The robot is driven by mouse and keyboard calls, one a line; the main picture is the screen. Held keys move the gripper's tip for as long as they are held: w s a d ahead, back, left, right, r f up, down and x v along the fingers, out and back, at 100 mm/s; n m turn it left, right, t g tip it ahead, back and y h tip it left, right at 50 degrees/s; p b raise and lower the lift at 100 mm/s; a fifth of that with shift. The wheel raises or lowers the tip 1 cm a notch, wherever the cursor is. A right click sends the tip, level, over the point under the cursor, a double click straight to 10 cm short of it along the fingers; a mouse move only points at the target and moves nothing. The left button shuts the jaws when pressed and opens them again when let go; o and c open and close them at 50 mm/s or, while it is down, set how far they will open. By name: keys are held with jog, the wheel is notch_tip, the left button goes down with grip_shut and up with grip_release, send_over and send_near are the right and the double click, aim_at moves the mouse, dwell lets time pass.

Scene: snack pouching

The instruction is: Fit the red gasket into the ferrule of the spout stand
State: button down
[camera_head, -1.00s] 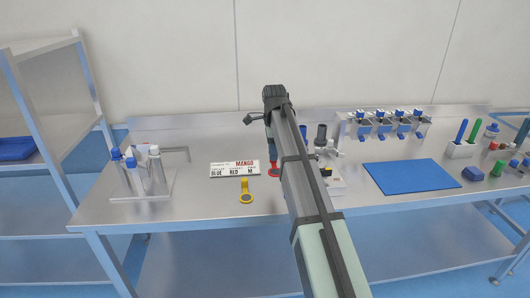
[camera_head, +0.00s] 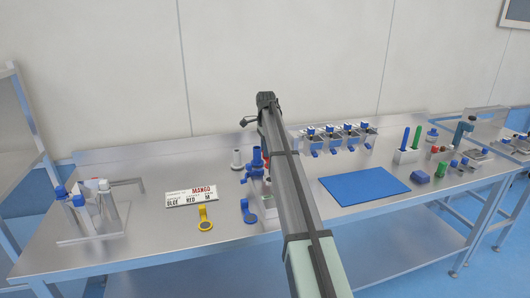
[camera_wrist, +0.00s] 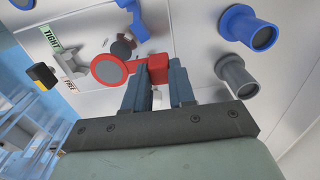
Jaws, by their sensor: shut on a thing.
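My gripper (camera_wrist: 166,90) is shut on the square tab of the red gasket (camera_wrist: 110,70), whose round disc points left in the wrist view. The gasket is held above the spout stand. The stand's base (camera_head: 270,223) shows partly in the head view, behind my arm. In the wrist view a round grey part with a dark centre (camera_wrist: 122,48) lies beyond the gasket; I cannot tell for sure whether it is the ferrule. The gasket looks apart from it. In the head view my arm hides the fingers and most of the stand.
A blue spout (camera_wrist: 250,30) and a grey spout (camera_wrist: 237,76) stand close to the right in the wrist view. A blue mat (camera_head: 364,186) lies right of my arm.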

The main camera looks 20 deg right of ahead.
jog(key=shift+f, duration=0.15)
dwell(0.3)
jog(key=shift+f, duration=2)
jog(key=shift+f, duration=0.85)
jog(key=c, duration=0.9)
grip_release()
jog(key=shift+o, duration=0.2)
notch_tip(320, 180, up, 14)
jog(key=shift+f, duration=0.15)
